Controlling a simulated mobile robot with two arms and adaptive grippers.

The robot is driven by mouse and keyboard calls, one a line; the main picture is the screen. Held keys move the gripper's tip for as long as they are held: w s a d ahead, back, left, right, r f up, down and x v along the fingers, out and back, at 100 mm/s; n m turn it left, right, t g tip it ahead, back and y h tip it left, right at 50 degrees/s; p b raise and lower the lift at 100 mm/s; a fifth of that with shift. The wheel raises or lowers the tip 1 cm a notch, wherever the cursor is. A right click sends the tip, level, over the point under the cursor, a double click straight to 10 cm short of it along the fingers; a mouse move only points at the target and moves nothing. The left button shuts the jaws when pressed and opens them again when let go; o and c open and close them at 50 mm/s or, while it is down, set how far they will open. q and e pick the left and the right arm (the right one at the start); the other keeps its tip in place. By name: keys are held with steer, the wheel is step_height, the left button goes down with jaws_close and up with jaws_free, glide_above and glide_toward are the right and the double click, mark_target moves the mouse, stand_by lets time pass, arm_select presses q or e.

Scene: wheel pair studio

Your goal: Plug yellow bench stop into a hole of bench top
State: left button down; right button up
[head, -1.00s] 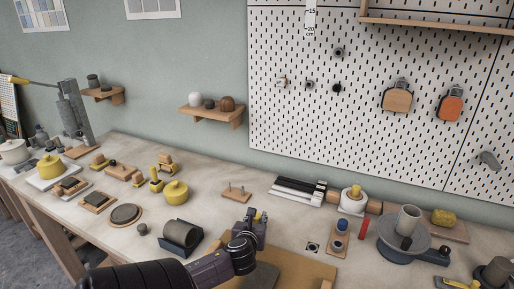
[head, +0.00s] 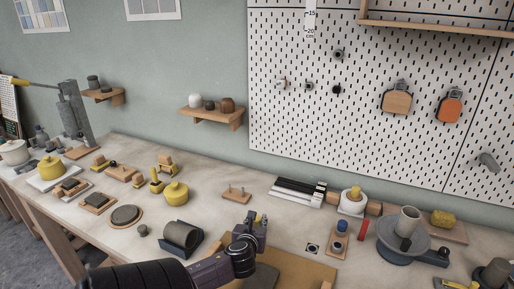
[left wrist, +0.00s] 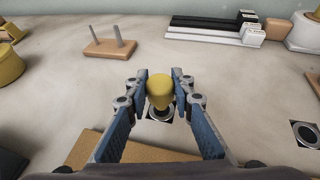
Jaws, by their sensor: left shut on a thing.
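The yellow bench stop (left wrist: 160,90) is held upright between the two blue fingers of my left gripper (left wrist: 160,82) in the left wrist view. In the head view, my left gripper (head: 256,226) is over the bench top (head: 285,226), and only a small yellow part of the stop shows. A dark hole with a square marking (left wrist: 160,113) shows just below the stop, partly hidden by it. I cannot tell whether the stop's lower end is in that hole. Another ringed hole (left wrist: 305,134) lies to the right, also visible in the head view (head: 312,248). My right gripper is out of view.
A wooden block with two pegs (left wrist: 110,46) stands behind and left of the gripper. A rack of black and white bars (head: 299,190) lies at the back. A dark cylinder in a cradle (head: 182,237) stands left of my arm.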

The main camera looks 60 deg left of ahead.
arm_select(q)
steer(key=shift+f+b, duration=0.4)
steer(key=shift+f, duration=0.8)
steer(key=c, duration=1.6)
jaws_free()
steer(key=v, duration=1.2)
